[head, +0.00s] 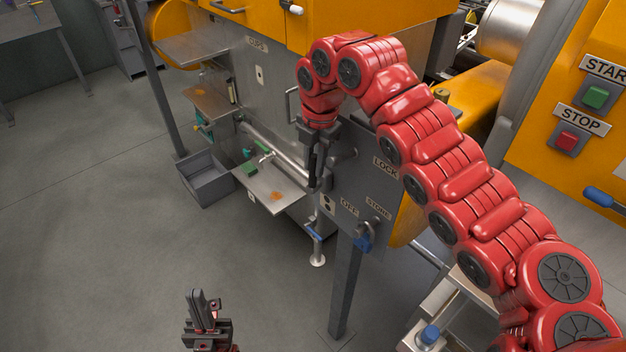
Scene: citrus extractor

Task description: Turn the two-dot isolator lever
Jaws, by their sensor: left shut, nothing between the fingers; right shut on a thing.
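My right gripper (317,168) reaches down in front of the grey machine's side panel. Its fingers are shut on what appears to be the isolator lever, which they mostly hide. A small plate with two dark dots (327,204) sits on the panel just below the fingertips. The words LOCK (385,167) and OFF (349,208) are on the panel to the right of the gripper. The lever's exact angle cannot be told. My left gripper (203,300) is low at the bottom of the view, shut and empty, well away from the panel.
A blue padlock (364,238) hangs under the STORE label (378,208). A blue-handled valve (313,230) is below the panel. A metal tray (268,190) and grey bin (205,178) are to the left. START (596,97) and STOP (567,140) buttons are right. Floor at left is clear.

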